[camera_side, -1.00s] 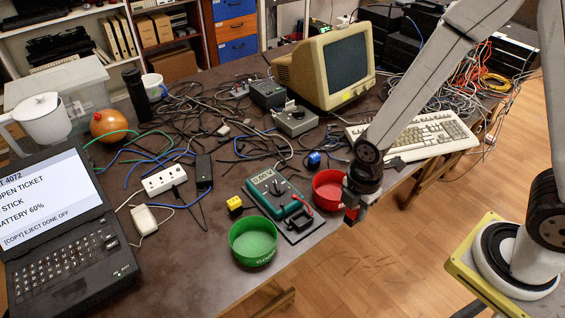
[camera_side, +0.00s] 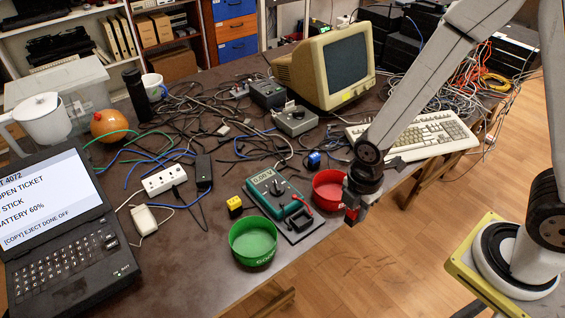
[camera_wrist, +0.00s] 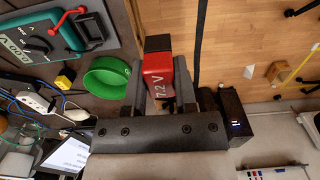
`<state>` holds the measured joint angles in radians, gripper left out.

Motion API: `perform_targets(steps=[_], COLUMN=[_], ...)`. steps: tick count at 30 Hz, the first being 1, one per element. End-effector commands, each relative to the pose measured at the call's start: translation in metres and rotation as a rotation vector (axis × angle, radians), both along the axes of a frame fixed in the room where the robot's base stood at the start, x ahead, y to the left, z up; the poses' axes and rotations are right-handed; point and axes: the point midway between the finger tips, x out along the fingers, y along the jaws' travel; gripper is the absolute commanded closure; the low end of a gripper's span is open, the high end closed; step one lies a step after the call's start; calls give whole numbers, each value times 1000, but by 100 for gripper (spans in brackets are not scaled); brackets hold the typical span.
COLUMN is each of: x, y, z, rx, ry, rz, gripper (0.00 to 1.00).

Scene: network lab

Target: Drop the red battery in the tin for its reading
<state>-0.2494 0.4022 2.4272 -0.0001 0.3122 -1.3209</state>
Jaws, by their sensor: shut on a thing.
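My gripper (camera_side: 353,213) is shut on a red battery with a black end. The battery (camera_wrist: 158,75) shows "7.2 V" between the fingers in the wrist view. In the side view my gripper hangs just right of the red tin (camera_side: 326,201), near the table edge, and its fingers largely hide the battery. The green tin (camera_side: 240,232) stands left of it, with partly readable white lettering; it also shows in the wrist view (camera_wrist: 88,88). The teal meter (camera_side: 261,187) lies between the tins and seems to read 0.00 V. A dark cradle with a red part (camera_side: 304,207) adjoins it.
A yellow block (camera_side: 234,203) and a blue block (camera_side: 313,159) lie on the table. A power strip (camera_side: 163,181), many cables, a keyboard (camera_side: 424,134) and a laptop (camera_side: 65,235) crowd it. Beyond the near table edge is open wooden floor (camera_side: 390,260).

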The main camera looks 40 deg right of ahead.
Motion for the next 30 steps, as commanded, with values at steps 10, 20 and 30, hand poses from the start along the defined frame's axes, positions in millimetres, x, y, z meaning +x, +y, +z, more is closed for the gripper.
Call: perform_targets(steps=[10, 20, 30], x=[9, 64, 131], y=[-3, -31, -91], z=[-2, -15, -38], rx=[0, 0, 0], ry=[0, 0, 1], rz=[-2, -7, -6], gripper=[100, 100, 100])
